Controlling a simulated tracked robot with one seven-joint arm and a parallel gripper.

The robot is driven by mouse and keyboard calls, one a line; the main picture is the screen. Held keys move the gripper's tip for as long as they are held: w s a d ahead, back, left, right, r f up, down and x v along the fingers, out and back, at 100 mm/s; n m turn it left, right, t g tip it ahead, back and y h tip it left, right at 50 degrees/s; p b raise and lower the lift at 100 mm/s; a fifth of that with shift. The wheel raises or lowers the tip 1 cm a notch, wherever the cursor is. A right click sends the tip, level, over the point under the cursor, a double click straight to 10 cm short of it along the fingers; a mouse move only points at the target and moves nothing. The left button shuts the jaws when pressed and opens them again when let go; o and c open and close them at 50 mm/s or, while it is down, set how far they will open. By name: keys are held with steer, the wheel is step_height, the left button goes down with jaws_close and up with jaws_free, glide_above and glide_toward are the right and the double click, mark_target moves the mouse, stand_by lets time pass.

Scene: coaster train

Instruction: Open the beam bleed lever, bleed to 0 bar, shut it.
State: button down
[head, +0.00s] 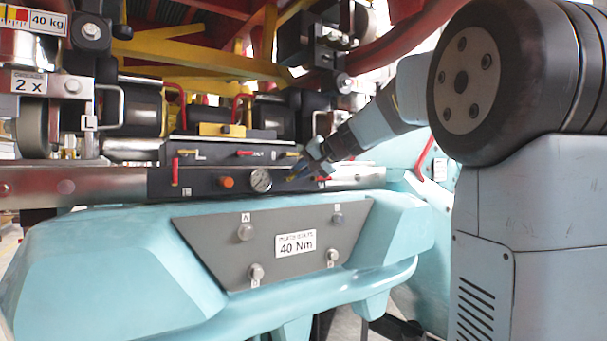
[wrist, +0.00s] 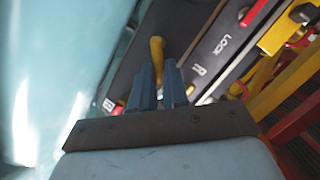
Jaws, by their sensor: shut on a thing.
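The dark beam block (head: 205,187) runs across the head view above the teal shell. A round white pressure gauge (head: 260,180) sits on its front, with its needle too small to read. My gripper (head: 297,172) is at the beam's right part, just right of the gauge. In the wrist view its blue fingers (wrist: 170,82) are shut on a yellow lever (wrist: 157,48), whose rounded end sticks out past the fingertips. The fingers hide the lever's lower part and its pivot.
An orange knob (head: 227,182) is left of the gauge. A red lever (head: 175,170) stands upright at the block's left end. A lock plate (wrist: 222,45) lies close to the right of my fingers. The teal shell (head: 110,270) with its 40 Nm panel (head: 280,215) is below.

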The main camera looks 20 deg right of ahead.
steer(key=n, duration=0.1)
steer(key=a+n+h, duration=0.1)
steer(key=n+h, duration=0.1)
steer(key=shift+s+a+r+t, duration=0.2)
steer(key=shift+s+a+t, duration=0.05)
steer(key=shift+t, duration=0.05)
steer(key=shift+s+a+n+t+h, duration=0.15)
steer(key=shift+a+n+t+h, duration=0.2)
steer(key=shift+n+h, duration=0.35)
steer(key=shift+s+a+n+t+h, duration=0.15)
steer(key=shift+a+n+h, duration=0.25)
steer(key=shift+n+h, duration=0.3)
steer(key=c, duration=1.1)
jaws_free()
steer(key=shift+r, duration=0.2)
steer(key=v, duration=1.3)
steer(key=shift+s+d, duration=0.1)
steer(key=shift+s, duration=0.2)
